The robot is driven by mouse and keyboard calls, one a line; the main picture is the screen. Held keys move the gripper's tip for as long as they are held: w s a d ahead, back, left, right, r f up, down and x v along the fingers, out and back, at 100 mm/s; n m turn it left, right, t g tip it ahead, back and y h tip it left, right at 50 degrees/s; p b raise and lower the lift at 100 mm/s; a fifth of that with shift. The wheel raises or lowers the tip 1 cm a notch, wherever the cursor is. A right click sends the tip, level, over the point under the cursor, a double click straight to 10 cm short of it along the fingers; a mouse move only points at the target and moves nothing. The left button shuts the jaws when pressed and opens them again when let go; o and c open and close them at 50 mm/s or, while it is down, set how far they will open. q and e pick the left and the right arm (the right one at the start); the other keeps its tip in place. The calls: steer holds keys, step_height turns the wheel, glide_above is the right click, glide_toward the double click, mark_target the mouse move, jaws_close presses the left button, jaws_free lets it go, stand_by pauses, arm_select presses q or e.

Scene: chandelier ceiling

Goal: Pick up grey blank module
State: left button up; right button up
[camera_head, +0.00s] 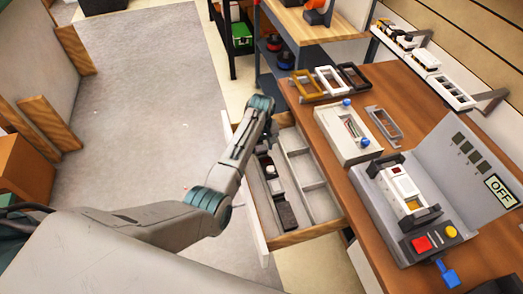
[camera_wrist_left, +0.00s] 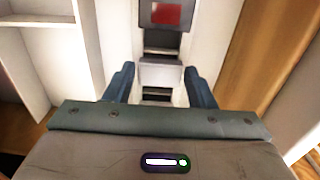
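An open drawer (camera_head: 302,235) with pale compartments juts out from the workbench, and a row of modules lies in its left compartment. In the left wrist view, a grey block (camera_wrist_left: 160,76), possibly the grey blank module, lies in that row. A module with a red square (camera_wrist_left: 166,14) sits beyond it. A dark module (camera_head: 288,216) shows at the near end of the compartment in the head view. My left gripper (camera_wrist_left: 158,72) is open above the row, its fingers on either side of the grey block. Contact cannot be told. My forearm hides part of the drawer in the head view.
The drawer's middle and right compartments look empty. The floor (camera_head: 150,100) left of the drawer is clear.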

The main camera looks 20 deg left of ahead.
mark_target(262, 148)
arm_select(q)
steer(key=c, duration=0.6)
steer(key=shift+r, duration=0.1)
step_height(262, 148, up, 10)
steer(key=shift+b, duration=0.35)
stand_by(0.4)
